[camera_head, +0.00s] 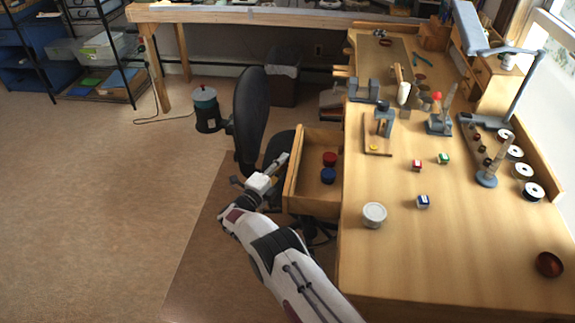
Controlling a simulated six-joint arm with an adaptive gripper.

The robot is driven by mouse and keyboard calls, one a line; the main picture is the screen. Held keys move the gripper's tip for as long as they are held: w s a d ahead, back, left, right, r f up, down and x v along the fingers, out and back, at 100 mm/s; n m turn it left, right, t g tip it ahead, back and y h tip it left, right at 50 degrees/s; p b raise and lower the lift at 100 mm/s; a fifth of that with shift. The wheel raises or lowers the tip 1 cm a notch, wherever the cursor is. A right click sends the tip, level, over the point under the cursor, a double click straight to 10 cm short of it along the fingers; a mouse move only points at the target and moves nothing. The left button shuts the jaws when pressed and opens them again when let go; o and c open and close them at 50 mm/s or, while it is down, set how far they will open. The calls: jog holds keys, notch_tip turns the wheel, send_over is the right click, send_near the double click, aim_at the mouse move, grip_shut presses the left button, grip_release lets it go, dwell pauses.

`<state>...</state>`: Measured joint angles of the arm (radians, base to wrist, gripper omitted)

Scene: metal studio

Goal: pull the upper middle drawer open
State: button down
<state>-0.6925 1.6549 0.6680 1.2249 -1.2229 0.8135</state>
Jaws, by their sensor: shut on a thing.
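A wooden drawer (292,187) stands pulled out from the left side of the workbench. Its front faces left, and a red round item (330,158) and a blue round item (327,176) lie inside it. My gripper (276,178) is at the outer face of the drawer front, shut on its handle. The handle itself is hidden by the gripper and too small to make out. The drawers below are hidden from this view.
The workbench (450,270) carries a grey round tin (374,214), small cubes, tool stands, spools and a lamp (485,50). A black chair (250,110) stands just behind my gripper. The floor (110,210) at left is clear.

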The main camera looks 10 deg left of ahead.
jog(key=shift+a, duration=0.3)
jog(key=c, duration=1.8)
grip_release()
jog(key=shift+o, duration=0.2)
jog(key=shift+s, duration=0.1)
jog(key=v, duration=1.1)
jog(key=shift+s, duration=0.4)
jog(key=shift+a, duration=0.1)
